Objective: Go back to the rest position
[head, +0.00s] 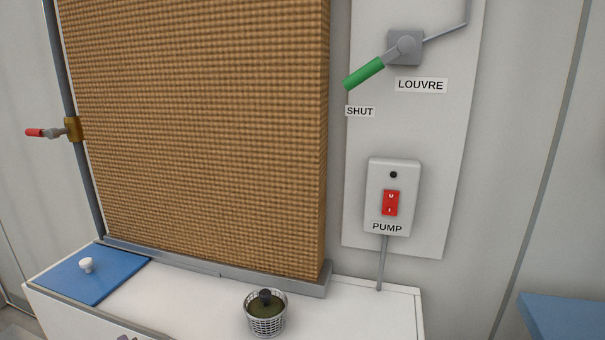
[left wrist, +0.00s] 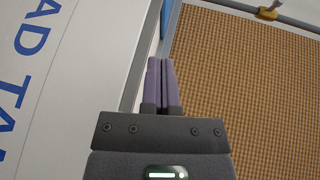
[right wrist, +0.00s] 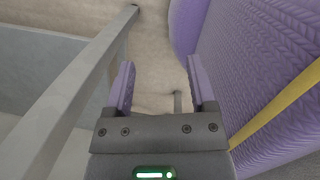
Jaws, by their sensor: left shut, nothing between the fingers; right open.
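My left gripper (left wrist: 161,85) is shut and empty in the left wrist view, its two purple fingers together. It is beside a white tank wall with large blue lettering (left wrist: 38,45), and the brown pad (left wrist: 250,90) fills the right of that view. In the head view only a small purple tip shows at the bottom edge, in front of the white tank top. My right gripper (right wrist: 160,75) is open and empty in the right wrist view, with a pale floor beyond its fingers. It does not show in the head view.
The louvre lever's green handle (head: 364,73) points to SHUT. A pump switch (head: 390,203) is below. A grey rail (right wrist: 75,80) runs beside my right gripper.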

